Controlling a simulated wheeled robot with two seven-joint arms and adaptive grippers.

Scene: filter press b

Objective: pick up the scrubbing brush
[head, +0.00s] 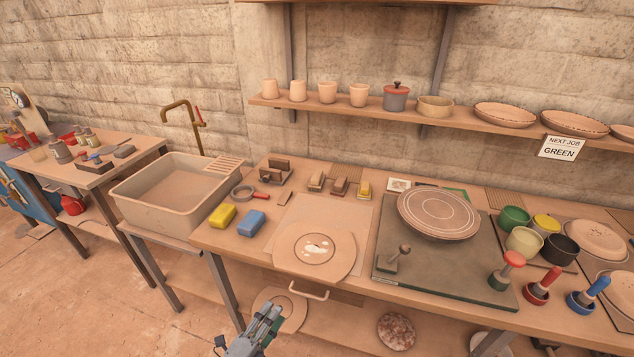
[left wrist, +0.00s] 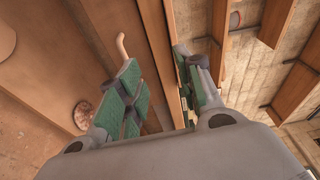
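I cannot make out for certain which thing is the scrubbing brush. Several small brown block-shaped items lie in a row at the back of the long bench in the head view; one brown block (head: 340,187) has a pale lower part, and a yellowish block (head: 364,189) lies beside it. My left gripper (head: 268,322) is low in front of the bench's front edge, well short of these blocks. In the left wrist view its green-padded fingers (left wrist: 160,95) stand apart with nothing between them. My right gripper is not in view.
A sink basin (head: 170,195) stands left of the bench. A yellow sponge (head: 222,215) and a blue sponge (head: 251,223) lie near the bench's left end. A round disc (head: 315,262) and a curved handle (head: 309,292) are near my left gripper. A wall shelf (head: 455,117) runs above.

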